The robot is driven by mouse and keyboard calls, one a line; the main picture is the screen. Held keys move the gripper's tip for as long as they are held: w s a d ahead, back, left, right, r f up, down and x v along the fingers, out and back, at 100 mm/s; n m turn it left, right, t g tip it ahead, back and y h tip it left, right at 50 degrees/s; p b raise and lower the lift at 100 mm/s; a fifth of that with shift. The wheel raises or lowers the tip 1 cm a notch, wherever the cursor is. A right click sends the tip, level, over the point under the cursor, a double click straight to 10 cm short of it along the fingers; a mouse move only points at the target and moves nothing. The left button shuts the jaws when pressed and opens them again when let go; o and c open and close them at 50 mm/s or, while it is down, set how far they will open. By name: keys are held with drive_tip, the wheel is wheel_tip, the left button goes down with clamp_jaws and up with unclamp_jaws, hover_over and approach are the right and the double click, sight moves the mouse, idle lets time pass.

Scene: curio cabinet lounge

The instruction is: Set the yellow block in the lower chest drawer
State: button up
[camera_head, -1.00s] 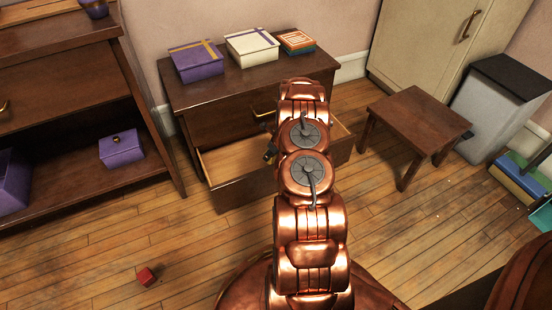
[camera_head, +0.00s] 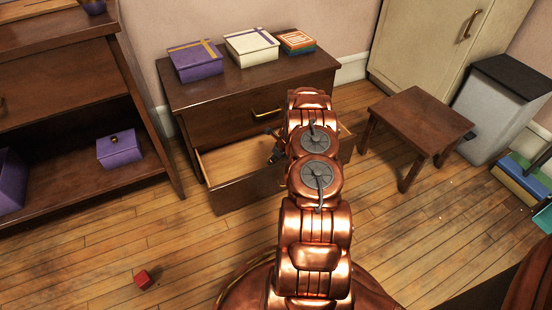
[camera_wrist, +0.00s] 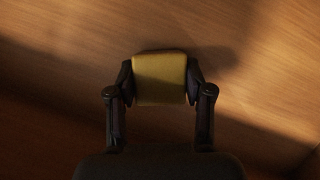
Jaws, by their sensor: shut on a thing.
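In the wrist view, my gripper (camera_wrist: 160,82) is shut on the yellow block (camera_wrist: 160,78), one finger on each side of it. A wooden surface lies below the block, with a shadow beside it. I cannot tell whether the block touches that surface. In the head view, the lower chest drawer (camera_head: 231,163) is pulled open and its bare wooden floor shows at the left. My copper arm reaches over the drawer's right part and hides much of it. The block is hidden in that view, and only a small dark part of my gripper (camera_head: 275,152) shows beside the arm.
The chest (camera_head: 215,95) bears a purple box (camera_head: 197,63), a cream box (camera_head: 252,46) and a stack of orange and teal boxes (camera_head: 296,42). A small table (camera_head: 418,118) stands at the right. A red block (camera_head: 143,279) lies on the open floor.

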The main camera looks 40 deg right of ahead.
drive_tip(key=o, duration=1.2)
drive_tip(key=shift+c, duration=0.2)
